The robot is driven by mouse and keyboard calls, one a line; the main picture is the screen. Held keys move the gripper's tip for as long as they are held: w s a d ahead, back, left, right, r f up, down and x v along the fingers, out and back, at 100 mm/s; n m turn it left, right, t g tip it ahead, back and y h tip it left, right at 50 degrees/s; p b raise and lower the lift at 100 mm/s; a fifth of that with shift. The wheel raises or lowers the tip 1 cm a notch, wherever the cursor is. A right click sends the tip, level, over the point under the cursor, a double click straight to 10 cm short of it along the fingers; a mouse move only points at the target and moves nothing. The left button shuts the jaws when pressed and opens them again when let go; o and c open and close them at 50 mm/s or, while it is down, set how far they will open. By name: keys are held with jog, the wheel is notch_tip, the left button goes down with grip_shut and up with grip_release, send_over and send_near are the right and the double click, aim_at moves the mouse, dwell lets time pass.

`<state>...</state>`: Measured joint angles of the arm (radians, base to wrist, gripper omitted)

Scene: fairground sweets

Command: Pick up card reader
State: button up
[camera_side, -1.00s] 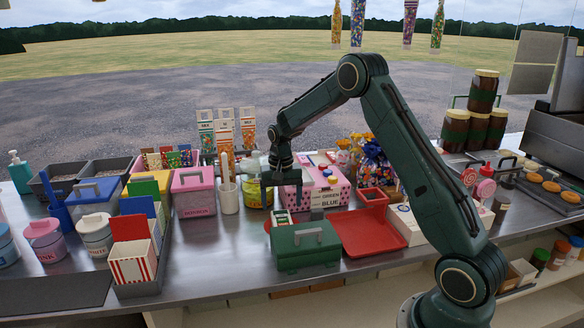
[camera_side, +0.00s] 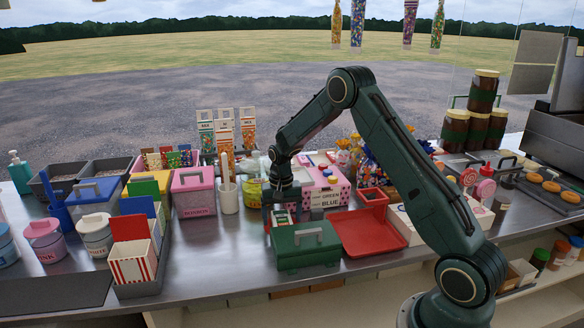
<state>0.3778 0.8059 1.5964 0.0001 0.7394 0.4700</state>
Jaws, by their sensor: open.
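The card reader (camera_side: 281,217) is a small light device with a red edge and a dark screen. It sits behind the green cash box (camera_side: 308,262), and its lower part is hidden by that box. My gripper (camera_side: 282,208) points down right over the card reader, open. One dark finger shows at the left of the reader and one at the right. I cannot tell whether either finger touches it.
A red tray (camera_side: 372,248) lies right of the cash box. A pink box (camera_side: 326,181) stands behind it on the right. A cream utensil pot (camera_side: 228,198) and a yellow tub (camera_side: 251,194) stand at the left. Bare steel counter lies front left.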

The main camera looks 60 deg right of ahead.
aim_at(282, 217)
dwell(0.3)
jog(key=c, duration=1.2)
jog(key=shift+o, duration=0.2)
jog(key=shift+r, duration=0.15)
notch_tip(282, 217, up, 20)
